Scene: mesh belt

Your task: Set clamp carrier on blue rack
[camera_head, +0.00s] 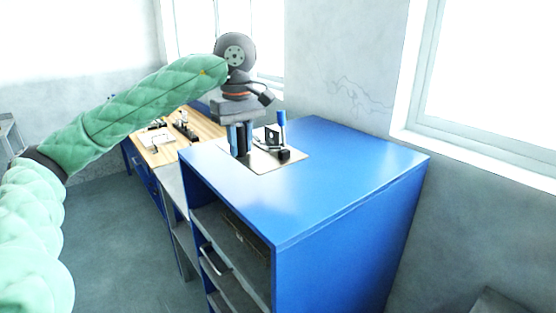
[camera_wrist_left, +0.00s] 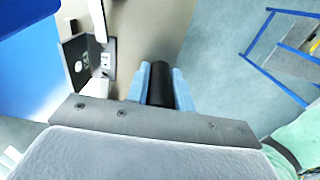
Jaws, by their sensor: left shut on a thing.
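The clamp carrier is a flat beige plate (camera_head: 262,163) with a black block, small fittings and an upright blue handle (camera_head: 282,124). It appears over the back-left part of the blue rack's top (camera_head: 330,175); I cannot tell whether it rests there or hovers just above. My left gripper (camera_head: 240,152) points down at the plate's left side. In the left wrist view its pale blue fingers are shut on a black post (camera_wrist_left: 160,84) of the carrier. The plate (camera_wrist_left: 150,35) and a dark bracket (camera_wrist_left: 78,60) also show there. My right gripper is out of view.
A wooden-topped bench (camera_head: 160,152) with small items stands behind and left of the rack. The front and right of the rack top are bare. Open shelves (camera_head: 225,240) are below it. A wall and window are close behind on the right.

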